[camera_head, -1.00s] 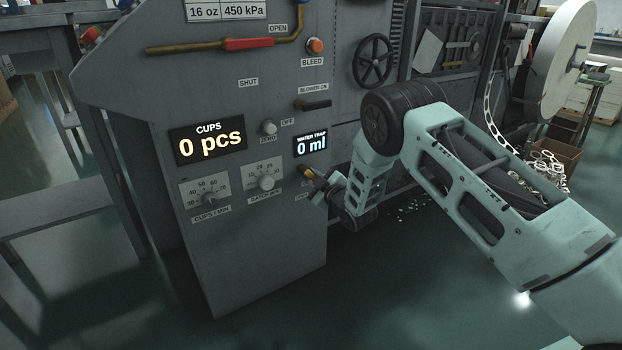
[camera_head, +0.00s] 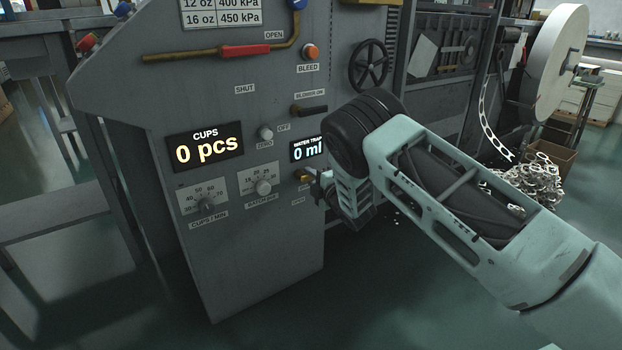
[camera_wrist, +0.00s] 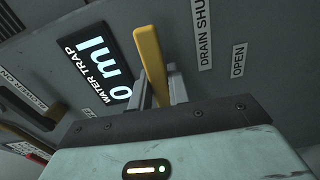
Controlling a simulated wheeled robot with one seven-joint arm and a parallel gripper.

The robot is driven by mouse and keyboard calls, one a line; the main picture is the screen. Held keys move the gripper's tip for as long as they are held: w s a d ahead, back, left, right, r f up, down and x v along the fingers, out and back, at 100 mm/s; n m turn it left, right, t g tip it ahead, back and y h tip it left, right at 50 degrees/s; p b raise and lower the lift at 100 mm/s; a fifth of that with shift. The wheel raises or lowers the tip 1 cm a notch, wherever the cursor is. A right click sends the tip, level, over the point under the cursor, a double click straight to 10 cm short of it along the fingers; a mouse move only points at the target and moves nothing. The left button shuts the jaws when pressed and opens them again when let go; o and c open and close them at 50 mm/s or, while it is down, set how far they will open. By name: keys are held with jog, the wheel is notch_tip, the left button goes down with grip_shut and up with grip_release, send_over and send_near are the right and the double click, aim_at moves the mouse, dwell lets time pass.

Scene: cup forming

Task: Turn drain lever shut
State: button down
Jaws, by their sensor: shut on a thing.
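The yellow drain lever (camera_wrist: 150,55) sticks up between my finger tips in the wrist view, beside the water trap display (camera_wrist: 103,70). The label "DRAIN SHUT" (camera_wrist: 204,34) is to its right, with "OPEN" (camera_wrist: 237,61) further right. My gripper (camera_wrist: 160,88) is shut on the lever, with a finger on either side. In the head view the lever's yellow part (camera_head: 302,175) shows just below the water trap display (camera_head: 308,151). My gripper (camera_head: 318,184) reaches it from the right. The lever's pivot is hidden.
On the same panel are the blower lever (camera_head: 309,109), zero knob (camera_head: 265,132), cups-per-minute dial (camera_head: 207,205), batch dial (camera_head: 263,187) and a red-handled lever (camera_head: 243,51). A black handwheel (camera_head: 369,65) is above my arm. Floor in front of the panel is clear.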

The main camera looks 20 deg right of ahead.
jog(key=shift+n, duration=0.4)
jog(key=c, duration=1.3)
grip_release()
jog(key=shift+s, duration=0.1)
jog(key=p+v, duration=0.5)
jog(key=v, duration=1.2)
jog(key=shift+s+r, duration=0.1)
jog(key=shift+s, duration=0.05)
